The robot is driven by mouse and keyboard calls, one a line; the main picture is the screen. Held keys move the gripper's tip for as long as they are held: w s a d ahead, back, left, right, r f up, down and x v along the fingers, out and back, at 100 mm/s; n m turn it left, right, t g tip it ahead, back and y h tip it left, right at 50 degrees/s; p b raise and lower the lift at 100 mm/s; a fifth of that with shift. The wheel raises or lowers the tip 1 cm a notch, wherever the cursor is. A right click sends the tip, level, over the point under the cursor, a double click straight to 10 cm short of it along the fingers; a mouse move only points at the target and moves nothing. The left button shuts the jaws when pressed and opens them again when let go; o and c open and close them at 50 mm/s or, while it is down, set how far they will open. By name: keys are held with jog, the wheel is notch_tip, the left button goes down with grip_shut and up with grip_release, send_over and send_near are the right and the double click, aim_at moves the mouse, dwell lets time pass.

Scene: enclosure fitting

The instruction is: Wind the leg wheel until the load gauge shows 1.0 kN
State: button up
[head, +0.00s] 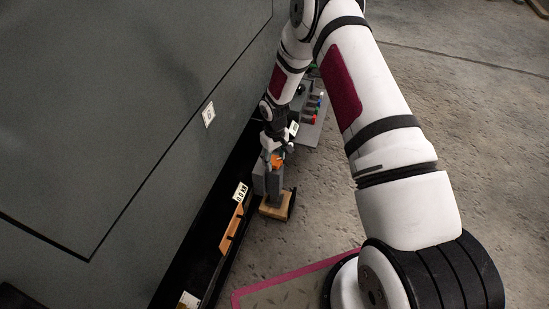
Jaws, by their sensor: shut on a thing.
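My gripper (274,146) is at the end of my arm, low beside the dark enclosure wall, pointing down at a grey upright leg unit (274,181). A small orange part (277,161) shows at the top of the leg, right at my fingertips; it may be part of the leg wheel. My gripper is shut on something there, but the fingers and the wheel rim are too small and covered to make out. The leg stands on a wooden block (272,210). I cannot pick out the load gauge or any reading.
The grey enclosure wall (120,110) fills the left side. A panel with coloured pieces (311,122) is beyond my gripper. Concrete floor at right is clear.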

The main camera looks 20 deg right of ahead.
aim_at(275, 160)
jog(key=o, duration=1.2)
jog(key=shift+c, duration=0.2)
notch_tip(275, 160, up, 12)
